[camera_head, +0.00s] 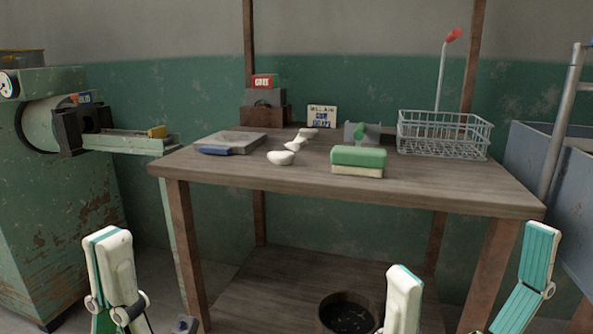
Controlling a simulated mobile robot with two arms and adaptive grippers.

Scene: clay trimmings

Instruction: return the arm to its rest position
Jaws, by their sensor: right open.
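My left gripper (108,232) is at the lower left, in front of and left of the wooden table (460,190). Its white fingers stand upright and close together, with a teal strip between them, and nothing shows in it. My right gripper (471,247) is at the lower right, before the table's front edge. Its two fingers are wide apart, and the space between them is empty. The right-hand finger shows its teal pad and leans to the right. Most of both arms is out of the picture.
On the table are white clay pieces (281,158), a green and cream sponge (358,160), a grey board (235,139), a blue-handled tool (215,151) and a wire basket (442,136). A dark bucket (345,313) is below. A green machine (55,200) stands left, a blue-grey bin (572,185) right.

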